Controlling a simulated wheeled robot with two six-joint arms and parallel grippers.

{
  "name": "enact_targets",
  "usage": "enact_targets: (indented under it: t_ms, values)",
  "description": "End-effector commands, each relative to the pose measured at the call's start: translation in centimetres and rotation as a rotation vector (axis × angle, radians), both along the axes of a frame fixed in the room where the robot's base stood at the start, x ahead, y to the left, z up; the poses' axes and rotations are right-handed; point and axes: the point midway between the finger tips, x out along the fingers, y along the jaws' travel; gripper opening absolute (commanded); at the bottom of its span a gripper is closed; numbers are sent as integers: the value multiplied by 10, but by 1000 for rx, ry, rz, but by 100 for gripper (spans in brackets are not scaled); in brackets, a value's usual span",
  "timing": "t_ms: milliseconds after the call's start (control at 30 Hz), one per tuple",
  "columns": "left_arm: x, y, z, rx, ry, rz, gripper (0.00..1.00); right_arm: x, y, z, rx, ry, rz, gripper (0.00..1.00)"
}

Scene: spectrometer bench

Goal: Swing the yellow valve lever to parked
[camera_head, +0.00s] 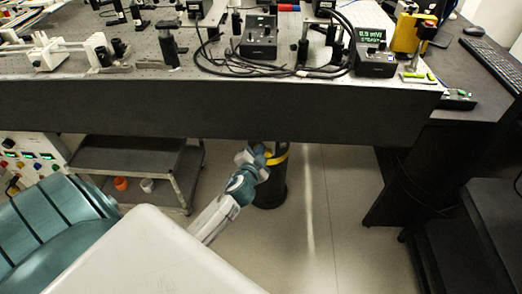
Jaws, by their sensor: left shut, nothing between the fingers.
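I cannot make out for certain which part is the yellow valve lever. A flat yellow-green bar (418,78) lies on a pale base at the front right edge of the bench. Behind it stands a yellow block (405,34) with a red and yellow fitting beside it. My left gripper (256,153) is low, below the bench's front edge and well to the left of these yellow parts. It is shut and empty, and its fingertips are hard to make out. It appears in front of a black cylinder (271,188) with a yellow band. My right gripper is out of view.
The optical bench (230,118) spans the view, with a thick dark front edge above my left gripper. Black boxes, one with a lit display (371,38), and loose cables (215,62) crowd its top. A grey cart (135,160) stands below left. Floor right of the cylinder is clear.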

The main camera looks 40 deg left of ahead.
Motion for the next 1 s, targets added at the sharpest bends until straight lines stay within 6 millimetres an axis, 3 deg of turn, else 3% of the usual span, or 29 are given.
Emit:
enact_targets:
  t_ms: [333,533,1000]
  values:
    - [-4,14,3,4,3,-101,0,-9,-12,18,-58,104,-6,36]
    - [-6,25,-1,1,1,-115,0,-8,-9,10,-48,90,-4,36]
    - [-5,25,4,-1,0,-115,0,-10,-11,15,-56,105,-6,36]
